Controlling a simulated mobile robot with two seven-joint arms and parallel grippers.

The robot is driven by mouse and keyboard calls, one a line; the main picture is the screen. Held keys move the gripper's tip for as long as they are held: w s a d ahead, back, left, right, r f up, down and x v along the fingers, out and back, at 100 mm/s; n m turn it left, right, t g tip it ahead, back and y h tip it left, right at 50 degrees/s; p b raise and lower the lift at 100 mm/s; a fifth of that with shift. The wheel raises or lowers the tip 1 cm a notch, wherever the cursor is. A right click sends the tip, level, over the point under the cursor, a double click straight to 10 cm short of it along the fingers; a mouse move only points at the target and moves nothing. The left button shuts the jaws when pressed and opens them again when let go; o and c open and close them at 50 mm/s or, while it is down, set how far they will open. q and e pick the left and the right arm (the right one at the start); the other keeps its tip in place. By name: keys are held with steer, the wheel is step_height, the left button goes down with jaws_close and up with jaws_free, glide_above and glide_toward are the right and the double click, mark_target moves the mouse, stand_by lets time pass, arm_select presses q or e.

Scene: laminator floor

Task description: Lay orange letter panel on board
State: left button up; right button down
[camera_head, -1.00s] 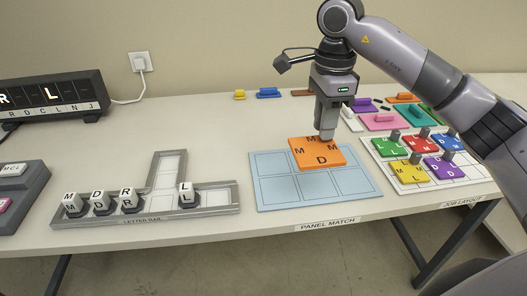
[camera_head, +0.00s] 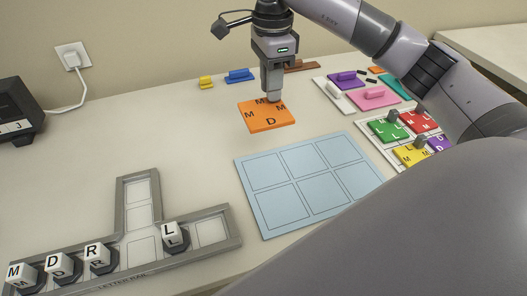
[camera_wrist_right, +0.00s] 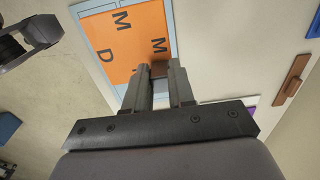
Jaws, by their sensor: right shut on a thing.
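The orange letter panel (camera_head: 267,116), marked with M, M, M and D, is held level by my right gripper (camera_head: 272,97). The gripper is shut on the grip near the panel's far edge. In the head view the panel appears beyond the far left edge of the light blue board (camera_head: 240,163), whose outlined cells are all empty. In the right wrist view the panel (camera_wrist_right: 128,45) covers part of the board (camera_wrist_right: 172,12), and the gripper fingers (camera_wrist_right: 160,72) close on a brown grip. The panel's exact height is hard to tell. My left gripper is out of view.
A white layout board (camera_head: 372,138) with green, red, yellow and purple panels lies right of the blue board. Loose coloured panels, including a pink one (camera_head: 369,98), lie behind it. The grey letter rail (camera_head: 134,221) with letter cubes is front left.

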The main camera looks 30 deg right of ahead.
mark_target(271, 106)
step_height(271, 106, down, 18)
steer(key=shift+s+r+p, duration=0.1)
steer(key=shift+r+p, duration=0.1)
steer(key=shift+p, duration=0.35)
steer(key=c, duration=0.9)
jaws_free()
steer(key=shift+o, duration=0.2)
steer(key=shift+r, duration=0.1)
step_height(271, 106, up, 12)
steer(key=shift+b, duration=0.6)
